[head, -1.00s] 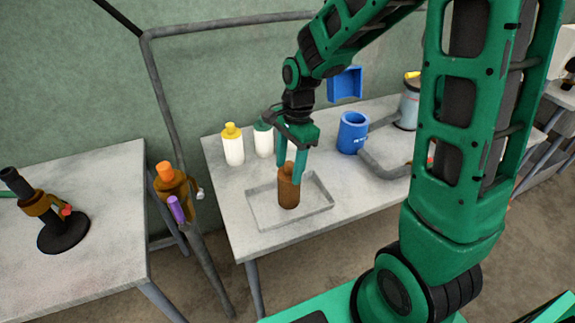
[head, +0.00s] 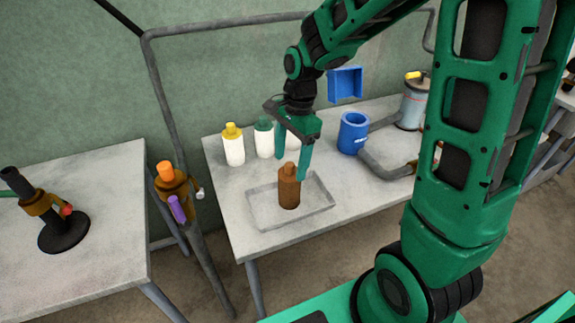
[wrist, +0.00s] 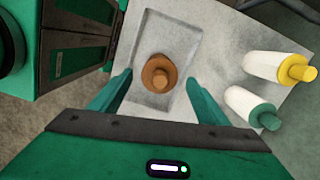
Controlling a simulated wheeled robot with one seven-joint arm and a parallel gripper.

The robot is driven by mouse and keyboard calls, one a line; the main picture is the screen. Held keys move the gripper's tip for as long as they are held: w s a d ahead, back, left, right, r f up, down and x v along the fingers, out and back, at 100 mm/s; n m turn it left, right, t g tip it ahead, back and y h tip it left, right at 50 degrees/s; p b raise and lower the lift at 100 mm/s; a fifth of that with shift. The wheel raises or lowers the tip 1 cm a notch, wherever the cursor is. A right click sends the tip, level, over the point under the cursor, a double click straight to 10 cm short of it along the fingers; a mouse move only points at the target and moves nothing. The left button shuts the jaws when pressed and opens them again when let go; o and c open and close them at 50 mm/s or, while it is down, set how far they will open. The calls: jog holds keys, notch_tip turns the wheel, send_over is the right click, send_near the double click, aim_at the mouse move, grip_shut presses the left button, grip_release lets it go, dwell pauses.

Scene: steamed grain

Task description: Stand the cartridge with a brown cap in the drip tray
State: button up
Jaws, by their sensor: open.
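The brown cartridge with a brown cap (head: 289,190) stands upright in the shallow grey drip tray (head: 262,222) on the table. The wrist view shows the cartridge (wrist: 158,74) from above, inside the tray (wrist: 150,25). My gripper (head: 291,165) is open just above the cartridge. In the wrist view its two fingers (wrist: 155,92) lie apart on either side of the cartridge, with a gap on both sides. Nothing is held.
A yellow-capped white bottle (head: 233,146) and a green-capped white bottle (head: 264,140) stand behind the tray. Another white container is partly hidden behind my gripper. A blue cup (head: 352,133) stands to the right. The table's left front corner is clear.

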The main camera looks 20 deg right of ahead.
notch_tip(320, 180, up, 10)
jog(key=d, duration=0.1)
jog(key=shift+d+f, duration=0.1)
jog(key=shift+d, duration=0.1)
jog(key=s+d+f+n, duration=0.1)
jog(key=s+d+n, duration=0.3)
jog(key=s+d, duration=0.3)
jog(key=s+d+f+n+h, duration=0.1)
jog(key=s+d+n, duration=0.4)
jog(key=s, duration=1.1)
jog(key=d, duration=0.3)
jog(key=shift+s+d, duration=0.25)
jog(key=shift+d, duration=0.05)
jog(key=shift+w+f, duration=0.1)
jog(key=shift+f, duration=0.05)
